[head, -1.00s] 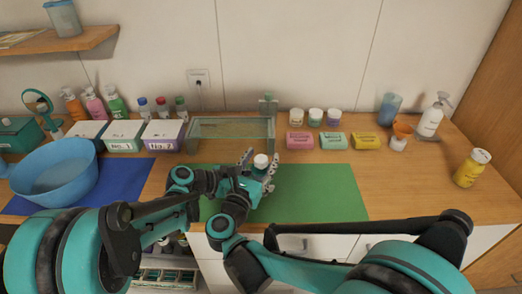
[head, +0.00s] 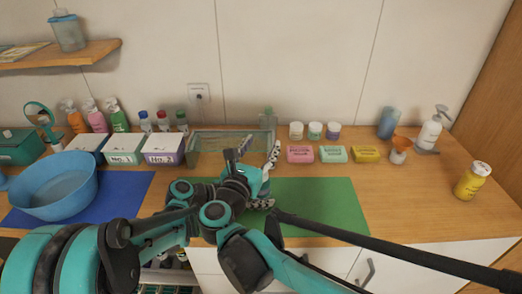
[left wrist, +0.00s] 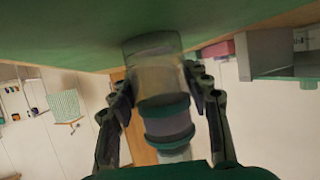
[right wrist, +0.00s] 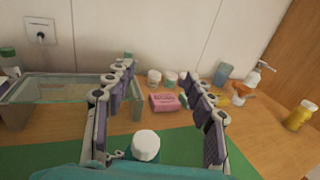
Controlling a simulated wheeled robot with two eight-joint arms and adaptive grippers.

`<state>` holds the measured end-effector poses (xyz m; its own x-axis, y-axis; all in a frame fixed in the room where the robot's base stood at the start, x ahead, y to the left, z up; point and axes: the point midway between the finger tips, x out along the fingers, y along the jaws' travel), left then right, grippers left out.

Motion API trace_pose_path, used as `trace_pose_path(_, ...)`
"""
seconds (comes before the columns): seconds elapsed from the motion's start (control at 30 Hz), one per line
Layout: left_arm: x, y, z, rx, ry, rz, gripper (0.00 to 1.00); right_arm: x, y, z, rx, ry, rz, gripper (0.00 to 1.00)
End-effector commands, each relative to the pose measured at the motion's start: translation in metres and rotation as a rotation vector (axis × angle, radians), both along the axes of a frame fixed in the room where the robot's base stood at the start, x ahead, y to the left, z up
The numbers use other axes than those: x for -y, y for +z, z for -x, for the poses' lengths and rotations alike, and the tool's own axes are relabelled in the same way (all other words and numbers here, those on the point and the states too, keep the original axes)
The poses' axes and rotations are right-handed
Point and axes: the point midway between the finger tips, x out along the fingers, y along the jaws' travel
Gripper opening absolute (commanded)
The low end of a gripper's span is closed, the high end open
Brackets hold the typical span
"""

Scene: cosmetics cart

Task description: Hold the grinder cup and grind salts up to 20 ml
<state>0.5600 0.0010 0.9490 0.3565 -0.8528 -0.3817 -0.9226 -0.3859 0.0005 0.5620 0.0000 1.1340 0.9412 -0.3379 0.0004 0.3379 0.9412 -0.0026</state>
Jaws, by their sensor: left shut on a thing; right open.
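The grinder cup (left wrist: 157,82), a clear cup with dark teal bands, is between the fingers of my left gripper (left wrist: 160,90) in the left wrist view. My left gripper (head: 258,204) is shut on it over the green mat (head: 325,205). My right gripper (head: 252,156) is open. In the right wrist view, the grinder's white top (right wrist: 146,146) lies low between the spread fingers of my right gripper (right wrist: 158,78), apparently not pinched. My arms hide the grinder in the head view. Its salt level cannot be read.
A glass shelf (head: 222,143) stands behind the grippers. Pink (head: 300,154), mint (head: 333,154) and yellow (head: 366,155) soap boxes stand right of it. A blue basin (head: 52,188) is at left and a yellow bottle (head: 472,181) at right. The green mat's right part is clear.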

Motion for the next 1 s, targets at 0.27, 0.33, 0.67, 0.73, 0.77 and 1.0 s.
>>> trace_pose_path(0.27,0.0,0.0,0.0,0.0,0.0,0.001,0.14,0.017,-0.018,-0.039,-0.001,0.157,-0.015,0.55)
trace_pose_path(0.33,0.0,0.0,0.0,0.0,0.0,0.001,0.14,0.023,-0.026,-0.051,-0.001,0.233,-0.022,0.55)
trace_pose_path(0.67,0.0,0.0,0.0,0.0,0.0,0.001,0.14,0.054,-0.056,-0.061,0.004,0.613,-0.058,0.55)
trace_pose_path(0.73,0.0,0.0,0.0,0.0,0.0,0.0,0.14,0.06,-0.062,-0.053,0.007,0.693,-0.065,0.55)
trace_pose_path(0.77,0.0,0.0,0.0,0.0,0.0,0.0,0.14,0.063,-0.064,-0.048,0.008,0.728,-0.068,0.55)
trace_pose_path(1.0,0.0,0.0,0.0,0.0,0.0,0.0,0.14,0.083,-0.078,0.008,0.018,0.996,-0.087,0.55)
